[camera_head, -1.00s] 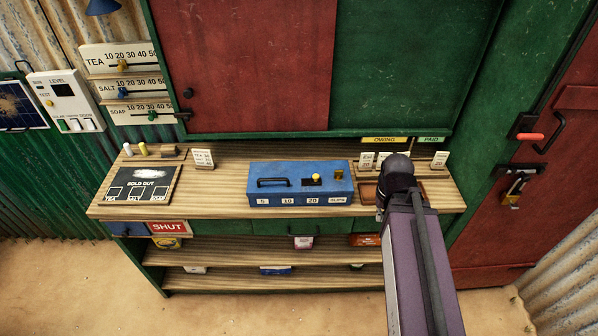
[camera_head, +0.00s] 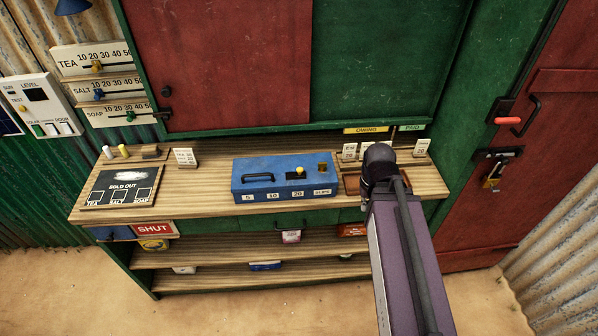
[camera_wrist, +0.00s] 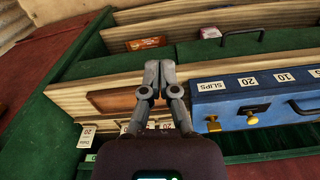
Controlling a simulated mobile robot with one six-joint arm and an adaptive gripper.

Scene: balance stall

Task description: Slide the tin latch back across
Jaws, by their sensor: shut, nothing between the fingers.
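The blue tin (camera_head: 255,184) stands on the counter with its handle on the left of its lid. A yellow knob (camera_head: 299,170) sits at a dark slot in the lid, and a brass knob (camera_head: 322,168) is to its right. I take the yellow knob as the latch, but cannot be sure. In the wrist view the tin (camera_wrist: 235,108) is at the right, with the yellow knob (camera_wrist: 252,120) and brass knob (camera_wrist: 213,125) on it. My gripper (camera_wrist: 159,65) is shut and empty, over the counter beside the tin's SLIPS end. Its fingers are hidden in the head view.
A brown tray (camera_head: 351,184) lies under my gripper, right of the tin. Small price cards (camera_head: 421,147) stand behind it. A sold-out board (camera_head: 122,185) lies at the counter's left. A red door (camera_head: 530,180) with bolt and padlock is at the right.

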